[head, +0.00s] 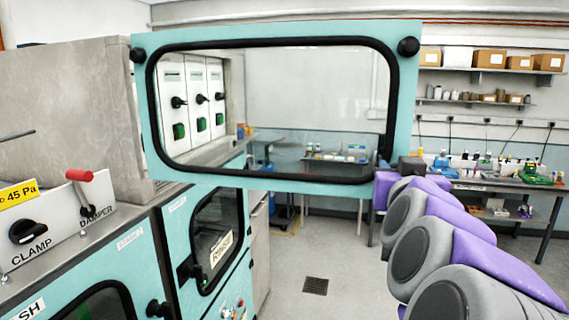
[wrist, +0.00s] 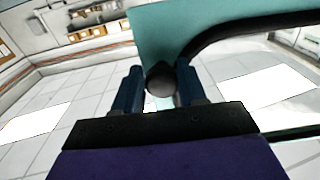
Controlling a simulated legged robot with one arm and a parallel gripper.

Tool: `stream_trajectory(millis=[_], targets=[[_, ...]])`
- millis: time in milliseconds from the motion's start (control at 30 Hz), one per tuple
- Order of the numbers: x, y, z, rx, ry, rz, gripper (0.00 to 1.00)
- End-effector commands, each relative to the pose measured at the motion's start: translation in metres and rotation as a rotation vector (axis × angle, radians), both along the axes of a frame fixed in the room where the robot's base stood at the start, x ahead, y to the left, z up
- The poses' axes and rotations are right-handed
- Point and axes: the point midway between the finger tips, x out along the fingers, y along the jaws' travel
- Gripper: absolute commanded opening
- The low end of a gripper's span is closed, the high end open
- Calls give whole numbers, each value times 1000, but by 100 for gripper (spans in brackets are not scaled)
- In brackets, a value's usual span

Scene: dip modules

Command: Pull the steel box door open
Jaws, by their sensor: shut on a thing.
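The steel box (head: 75,95) stands at the left, a grey metal housing. Its door (head: 270,186), a teal frame with a black-sealed clear window, stands swung out from the box and extends to the right across the view. Black knobs sit at its upper corners. In the wrist view, the two blue fingers of my gripper (wrist: 158,88) are closed on a round black knob (wrist: 160,78) at a corner of the teal frame. In the head view my gripper (head: 385,165) is at the door's lower right corner, partly hidden by it.
Teal cabinets (head: 195,235) with a clamp switch (head: 28,232) and a red-handled damper lever (head: 80,176) stand below the box. A bench (head: 480,182) with bottles stands at the back right. The floor (head: 340,255) in the middle is clear around a drain grate (head: 315,285).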

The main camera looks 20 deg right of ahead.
Motion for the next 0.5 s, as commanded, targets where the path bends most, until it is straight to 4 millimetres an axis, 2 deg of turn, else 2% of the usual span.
stream_trajectory(millis=[367,400,500], targets=[[0,2,4,-4,-8,0,0],[0,3,4,-3,-7,0,45],[0,3,3,-4,-6,0,54]])
